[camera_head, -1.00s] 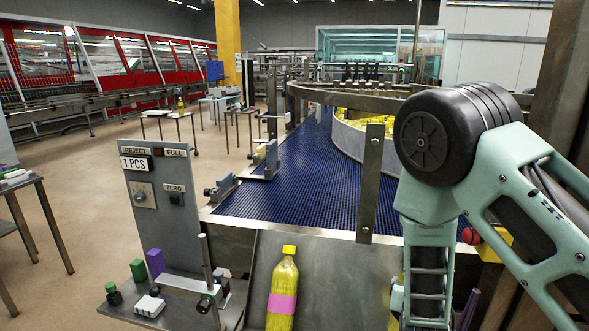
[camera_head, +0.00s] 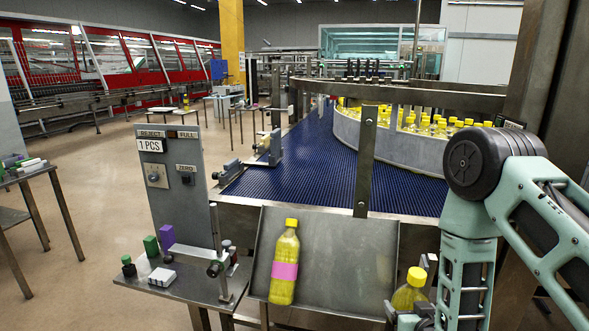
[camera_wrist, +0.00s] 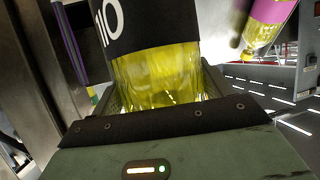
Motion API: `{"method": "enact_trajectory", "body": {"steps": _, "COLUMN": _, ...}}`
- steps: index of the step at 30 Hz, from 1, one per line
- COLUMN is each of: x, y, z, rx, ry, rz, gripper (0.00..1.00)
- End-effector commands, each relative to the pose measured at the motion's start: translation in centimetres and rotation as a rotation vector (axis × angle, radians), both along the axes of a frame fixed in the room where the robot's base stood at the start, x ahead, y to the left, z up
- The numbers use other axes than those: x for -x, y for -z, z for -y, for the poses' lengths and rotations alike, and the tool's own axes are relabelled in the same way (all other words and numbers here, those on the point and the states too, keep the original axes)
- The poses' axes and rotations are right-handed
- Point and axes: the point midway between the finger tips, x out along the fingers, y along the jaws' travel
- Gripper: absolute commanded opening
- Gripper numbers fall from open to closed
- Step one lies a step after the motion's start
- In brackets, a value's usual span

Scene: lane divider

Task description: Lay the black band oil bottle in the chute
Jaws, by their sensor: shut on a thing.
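The black band oil bottle, with yellow oil and a yellow cap, shows in the head view (camera_head: 410,291) at the lower right, partly hidden by my arm. In the wrist view its black band (camera_wrist: 150,22) and clear yellow end fill the top middle. My gripper (camera_wrist: 158,98) is shut on it; the fingertips are mostly hidden. The chute (camera_head: 345,260) is a sloping grey metal tray with raised edges, left of the held bottle. A pink band bottle (camera_head: 285,262) lies along the chute's left part; the chute's middle and right are bare.
A grey panel (camera_head: 180,190) marked REJECT and FULL stands left of the chute, above a small shelf (camera_head: 185,288) with coloured blocks. A metal post (camera_head: 364,160) rises behind the chute. The blue conveyor (camera_head: 320,170) and a curved wall with several yellow-capped bottles lie beyond.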

Motion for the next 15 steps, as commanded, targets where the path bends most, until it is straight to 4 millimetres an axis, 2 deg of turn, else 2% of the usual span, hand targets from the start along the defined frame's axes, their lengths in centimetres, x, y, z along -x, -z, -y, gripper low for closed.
{"method": "enact_trajectory", "body": {"steps": 15, "x": 0.40, "y": 0.03, "z": 0.09, "rx": 0.002, "ry": -0.020, "rz": 0.005, "gripper": 0.08}}
